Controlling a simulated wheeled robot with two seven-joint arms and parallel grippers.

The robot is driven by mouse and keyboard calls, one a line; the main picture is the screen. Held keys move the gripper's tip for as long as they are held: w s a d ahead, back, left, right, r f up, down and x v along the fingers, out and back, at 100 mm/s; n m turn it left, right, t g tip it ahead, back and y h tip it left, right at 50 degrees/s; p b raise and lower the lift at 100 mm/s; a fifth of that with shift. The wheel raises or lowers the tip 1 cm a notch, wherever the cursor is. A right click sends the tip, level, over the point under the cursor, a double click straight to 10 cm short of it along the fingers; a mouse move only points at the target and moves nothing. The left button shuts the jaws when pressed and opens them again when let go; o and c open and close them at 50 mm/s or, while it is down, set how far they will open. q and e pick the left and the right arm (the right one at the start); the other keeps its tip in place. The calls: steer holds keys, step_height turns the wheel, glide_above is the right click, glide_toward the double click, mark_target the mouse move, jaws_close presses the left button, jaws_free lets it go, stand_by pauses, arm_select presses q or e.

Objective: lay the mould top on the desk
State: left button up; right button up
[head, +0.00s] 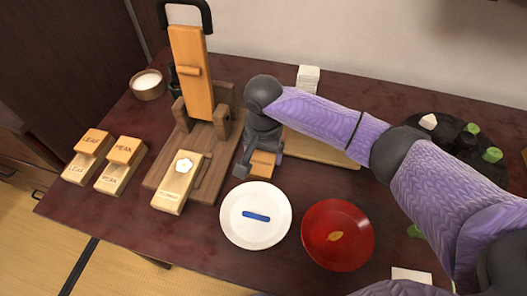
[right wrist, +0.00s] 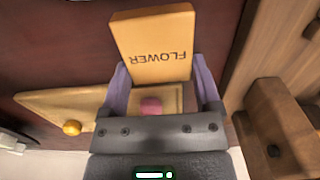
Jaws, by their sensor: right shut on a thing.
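My right gripper (head: 252,164) is shut on the mould top (head: 263,165), an orange-tan wooden block. In the right wrist view the mould top (right wrist: 153,48) reads FLOWER and sits between the two purple fingers (right wrist: 163,88). In the head view it is right of the wooden press and just behind the white plate, low over the desk (head: 120,206). I cannot tell whether it touches the desk. A pale mould base (head: 168,200) with a white flower-shaped piece stands at the press's front. My left gripper is not in view.
The wooden press (head: 195,85) stands close left of the gripper. A light board (head: 325,154) lies behind it, partly hidden by my arm. The white plate (head: 238,234) and red bowl (head: 320,254) are in front. Two other moulds (head: 85,160) (head: 118,165) stand at the left.

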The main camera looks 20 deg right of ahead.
mark_target(263, 156)
steer(key=o, duration=1.2)
steer(key=shift+c, duration=0.2)
arm_select(q)
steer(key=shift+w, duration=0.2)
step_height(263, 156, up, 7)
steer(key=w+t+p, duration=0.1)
steer(key=p, duration=0.5)
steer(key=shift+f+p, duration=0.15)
steer(key=shift+p, duration=0.25)
arm_select(e)
step_height(263, 156, up, 12)
steer(key=shift+r, duration=0.15)
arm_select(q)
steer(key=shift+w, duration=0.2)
